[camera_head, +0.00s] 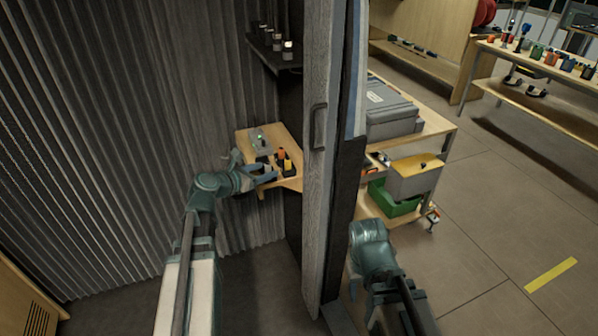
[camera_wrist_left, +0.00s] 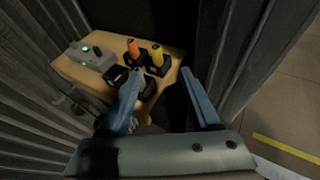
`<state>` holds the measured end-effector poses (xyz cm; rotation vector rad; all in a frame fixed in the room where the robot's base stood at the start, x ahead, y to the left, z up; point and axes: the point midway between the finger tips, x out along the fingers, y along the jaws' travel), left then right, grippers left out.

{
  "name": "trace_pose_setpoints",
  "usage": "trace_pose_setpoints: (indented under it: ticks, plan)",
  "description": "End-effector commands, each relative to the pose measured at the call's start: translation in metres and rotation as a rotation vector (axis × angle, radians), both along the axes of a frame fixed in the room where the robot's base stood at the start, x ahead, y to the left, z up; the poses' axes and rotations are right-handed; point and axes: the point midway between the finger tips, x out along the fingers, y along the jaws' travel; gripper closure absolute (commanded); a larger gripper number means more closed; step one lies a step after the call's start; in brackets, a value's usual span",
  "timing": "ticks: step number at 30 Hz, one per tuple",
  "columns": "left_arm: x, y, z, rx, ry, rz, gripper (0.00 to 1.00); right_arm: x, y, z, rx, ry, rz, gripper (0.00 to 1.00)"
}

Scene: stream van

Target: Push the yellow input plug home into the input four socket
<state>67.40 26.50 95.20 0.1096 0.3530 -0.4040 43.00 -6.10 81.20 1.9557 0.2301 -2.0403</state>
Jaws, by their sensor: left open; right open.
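The yellow plug (camera_wrist_left: 157,54) stands upright in a black block on a small wooden shelf (camera_wrist_left: 82,75), right of an orange plug (camera_wrist_left: 133,48) in a similar block. In the head view the yellow plug (camera_head: 288,165) is near my left gripper (camera_head: 271,174). That gripper is open and empty, its fingers spread short of the yellow plug in the left wrist view (camera_wrist_left: 162,88). Socket labels are too small to read, and I cannot tell how deep the plug sits. My right gripper (camera_head: 369,245) is open, right of the door post; its fingertips are largely hidden.
A grey box (camera_wrist_left: 90,54) with a green light is at the shelf's left. A dark piece (camera_wrist_left: 147,86) lies near the left finger. The door (camera_head: 322,150) stands between my arms. A bench with a grey case (camera_head: 388,108) and a green crate (camera_head: 394,204) are beyond it.

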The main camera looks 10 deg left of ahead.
Motion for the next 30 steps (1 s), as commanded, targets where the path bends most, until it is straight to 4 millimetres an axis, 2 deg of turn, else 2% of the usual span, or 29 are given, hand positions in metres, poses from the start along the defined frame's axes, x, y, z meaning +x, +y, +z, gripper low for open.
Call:
trace_pose_setpoints:
  ticks: [3,8,15,21,30]
  plan:
    - [0.002,0.008,0.002,-0.038,-0.002,0.03,0.37,0.0,0.0,-0.001,0.0,0.0,0.0,0.5]
    - [0.009,0.005,-0.001,-0.04,-0.001,0.029,0.37,0.0,0.0,-0.005,0.0,0.0,0.0,0.5]
    - [0.049,-0.011,-0.018,-0.038,-0.001,0.025,0.37,0.0,0.0,-0.021,0.0,0.0,0.0,0.5]
    - [0.072,-0.021,-0.026,-0.037,0.0,0.026,0.37,0.0,0.0,-0.029,0.0,0.0,0.0,0.5]
    - [0.077,-0.024,-0.027,-0.036,0.0,0.028,0.37,0.0,0.0,-0.03,0.0,0.0,0.0,0.5]
